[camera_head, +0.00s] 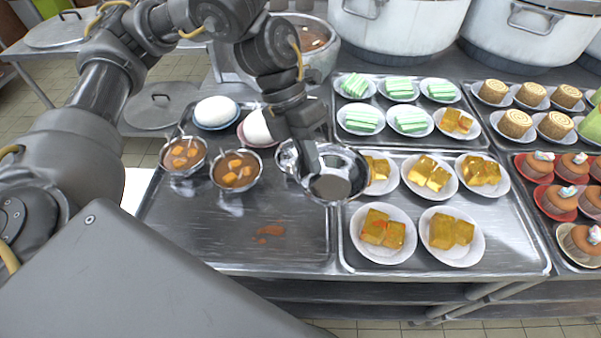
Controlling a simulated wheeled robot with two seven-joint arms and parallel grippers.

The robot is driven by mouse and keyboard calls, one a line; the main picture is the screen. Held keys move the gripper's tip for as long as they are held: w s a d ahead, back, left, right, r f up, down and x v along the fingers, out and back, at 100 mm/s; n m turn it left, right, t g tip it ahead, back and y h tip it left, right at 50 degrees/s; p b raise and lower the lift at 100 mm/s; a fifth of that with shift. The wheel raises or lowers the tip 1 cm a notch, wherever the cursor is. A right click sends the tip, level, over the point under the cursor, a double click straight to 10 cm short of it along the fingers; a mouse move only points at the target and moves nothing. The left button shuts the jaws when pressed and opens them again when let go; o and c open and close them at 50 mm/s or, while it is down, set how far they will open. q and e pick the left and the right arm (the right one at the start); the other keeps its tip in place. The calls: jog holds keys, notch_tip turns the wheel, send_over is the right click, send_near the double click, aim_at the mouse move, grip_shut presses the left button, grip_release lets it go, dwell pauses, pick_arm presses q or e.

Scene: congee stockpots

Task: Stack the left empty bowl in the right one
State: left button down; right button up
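A shiny metal bowl (352,165) shows at the middle of the head view, around the seam between the left tray and the cake tray. Part of another metal rim (286,157) shows just to its left, mostly hidden by my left gripper (312,168). The gripper points down between these two, at the bowl's left rim. Its fingertips are too dark and small to show whether they are closed on a rim. I cannot tell whether the two metal shapes touch or overlap. My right gripper is not in view.
Two bowls of orange-topped congee (236,170) (184,155) stand left on the metal tray (200,225), whose front is clear apart from a brown spill. White plates with yellow cakes (383,233) stand close on the right. Large pots (400,30) line the back.

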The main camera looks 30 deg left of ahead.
aim_at(290, 164)
pick_arm(q)
jog(key=shift+w+a+n+t+b, duration=0.2)
jog(key=shift+n+t, duration=0.25)
jog(key=shift+n, duration=0.45)
jog(key=shift+w+a+n+t+b, duration=0.1)
jog(key=shift+a+n+t+b, duration=0.25)
jog(key=shift+n, duration=0.55)
jog(key=shift+w+a+n+t+b, duration=0.2)
jog(key=shift+n+t, duration=0.3)
jog(key=shift+n, duration=0.4)
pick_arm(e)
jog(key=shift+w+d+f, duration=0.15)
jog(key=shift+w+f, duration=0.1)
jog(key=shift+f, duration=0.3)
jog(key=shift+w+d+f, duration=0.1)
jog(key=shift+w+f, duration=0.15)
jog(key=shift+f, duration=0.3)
